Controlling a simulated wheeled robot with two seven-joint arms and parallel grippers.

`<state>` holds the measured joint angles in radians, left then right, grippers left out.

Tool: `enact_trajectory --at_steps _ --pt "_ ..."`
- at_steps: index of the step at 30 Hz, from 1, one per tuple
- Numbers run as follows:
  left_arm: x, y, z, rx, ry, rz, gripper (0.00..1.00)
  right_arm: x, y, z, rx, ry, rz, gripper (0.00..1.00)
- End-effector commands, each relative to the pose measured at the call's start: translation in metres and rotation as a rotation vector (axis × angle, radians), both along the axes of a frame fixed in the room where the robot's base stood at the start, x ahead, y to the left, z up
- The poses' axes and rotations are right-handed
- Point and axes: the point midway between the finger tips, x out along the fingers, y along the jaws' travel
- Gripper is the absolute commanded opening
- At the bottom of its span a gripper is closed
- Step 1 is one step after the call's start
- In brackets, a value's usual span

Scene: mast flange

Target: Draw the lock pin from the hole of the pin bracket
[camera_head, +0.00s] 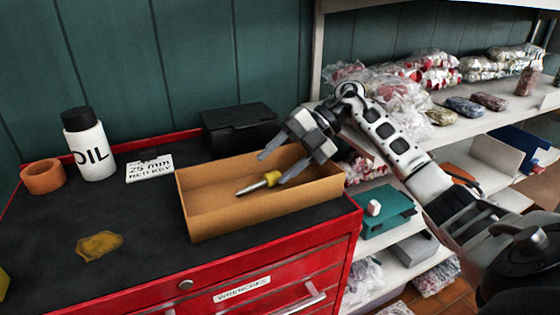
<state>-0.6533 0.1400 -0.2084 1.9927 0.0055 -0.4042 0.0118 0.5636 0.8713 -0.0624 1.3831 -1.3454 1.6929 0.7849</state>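No pin bracket with a hole can be made out. My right gripper (273,169) reaches over the tray's back right side from the right. My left gripper is not in view.
The tray sits on a red tool chest's black top (150,215). A white oil bottle (92,150), an orange ring-shaped pot (43,176), a label card (149,169) and a black case (239,129) stand behind. A brown patch (99,245) lies front left. Shelves (480,118) with bagged goods are right.

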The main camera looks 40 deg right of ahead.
Motion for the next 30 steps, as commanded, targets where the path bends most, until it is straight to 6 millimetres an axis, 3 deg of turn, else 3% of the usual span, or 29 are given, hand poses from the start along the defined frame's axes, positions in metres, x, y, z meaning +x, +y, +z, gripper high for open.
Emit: enact_trajectory --at_steps 5,10,19,30 --pt "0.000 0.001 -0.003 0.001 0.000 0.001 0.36 0.000 -0.001 0.006 -0.001 -0.002 0.000 0.50" --pt "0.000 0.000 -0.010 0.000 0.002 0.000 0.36 0.000 -0.001 0.033 -0.004 -0.006 0.000 0.50" --pt "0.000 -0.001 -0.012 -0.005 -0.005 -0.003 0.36 -0.041 0.029 0.089 -0.007 -0.005 0.002 0.50" --pt "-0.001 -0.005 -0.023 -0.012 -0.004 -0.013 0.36 -0.100 0.071 0.120 -0.004 -0.001 0.001 0.50"
